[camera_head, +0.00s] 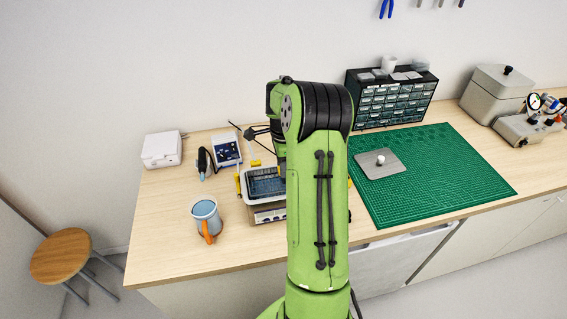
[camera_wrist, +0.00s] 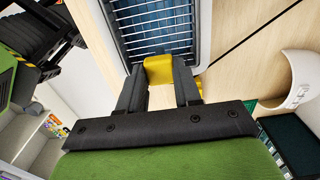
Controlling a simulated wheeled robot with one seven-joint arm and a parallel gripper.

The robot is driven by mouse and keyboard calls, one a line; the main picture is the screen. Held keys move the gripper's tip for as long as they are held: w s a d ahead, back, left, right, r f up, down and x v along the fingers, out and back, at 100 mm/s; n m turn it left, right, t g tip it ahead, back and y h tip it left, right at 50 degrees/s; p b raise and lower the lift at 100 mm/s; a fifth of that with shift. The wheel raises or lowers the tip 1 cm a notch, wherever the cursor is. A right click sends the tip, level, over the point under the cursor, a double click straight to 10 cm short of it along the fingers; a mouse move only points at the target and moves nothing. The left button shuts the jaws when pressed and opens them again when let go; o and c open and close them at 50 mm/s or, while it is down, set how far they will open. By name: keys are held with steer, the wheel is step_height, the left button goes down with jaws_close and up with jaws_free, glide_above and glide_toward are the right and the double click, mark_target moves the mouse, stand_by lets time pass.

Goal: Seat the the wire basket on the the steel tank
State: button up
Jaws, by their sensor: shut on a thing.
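The steel tank (camera_head: 268,216) is a low box with a pale rim and a front panel, standing on the bench left of my arm. The wire basket (camera_head: 266,183) shows as a dark grid inside the tank's rim; my arm hides its right part. In the wrist view its wires (camera_wrist: 155,22) lie over a blue interior, framed by the tank's pale rim. My gripper (camera_wrist: 159,72) is shut on the basket's yellow grip at its near end. I cannot tell whether the basket rests fully down. The head view hides my fingers behind the arm.
A blue mug (camera_head: 206,214) with an orange handle stands close left of the tank. Behind are a small meter (camera_head: 227,150) and a white box (camera_head: 162,149). A flat knobbed plate (camera_head: 377,164) lies on the green mat (camera_head: 440,180). A drawer cabinet (camera_head: 393,100) stands behind.

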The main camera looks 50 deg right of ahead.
mark_target(283, 182)
steer(key=shift+f+b, duration=1.95)
steer(key=shift+f, duration=0.75)
steer(key=o, duration=1.1)
step_height(283, 182, up, 16)
steer(key=shift+f+p, duration=0.1)
steer(key=shift+p, duration=0.95)
